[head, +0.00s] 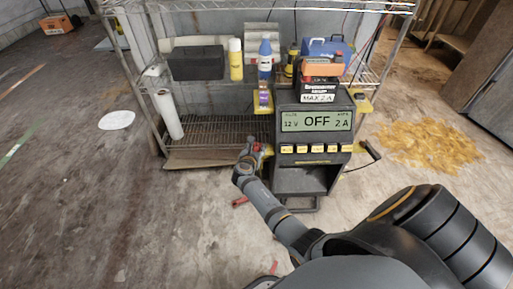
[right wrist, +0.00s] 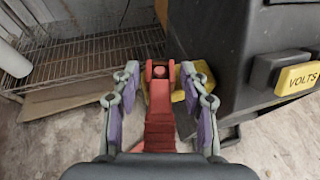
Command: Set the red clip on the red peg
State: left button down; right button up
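The red clip (right wrist: 160,125) lies lengthwise between the fingers of my right gripper (right wrist: 160,95) in the right wrist view. Visible gaps separate it from both purple-padded fingers, so the gripper is open around it. A round red knob (right wrist: 158,71), possibly the red peg, shows inside the clip's forked far end. A yellow bracket (right wrist: 192,80) is behind and beside that end; whether they touch is unclear. In the head view my right gripper (head: 251,153) is at the left side of the charger, where the clip is too small to make out clearly. My left gripper is not in view.
The dark charger (head: 333,171) reads "OFF" and stands close to the right of my gripper. A battery (head: 318,91) sits on top. A wire shelf (head: 210,135) is behind. A small red item (head: 239,201) lies on the floor. Open floor is at left.

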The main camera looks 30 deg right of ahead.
jog(key=shift+o, duration=0.5)
jog(key=shift+s, duration=0.1)
jog(key=shift+s+a, duration=0.2)
jog(key=shift+a, duration=0.1)
jog(key=v, duration=0.6)
jog(key=shift+s+a+r, duration=0.2)
jog(key=shift+a+r, duration=0.05)
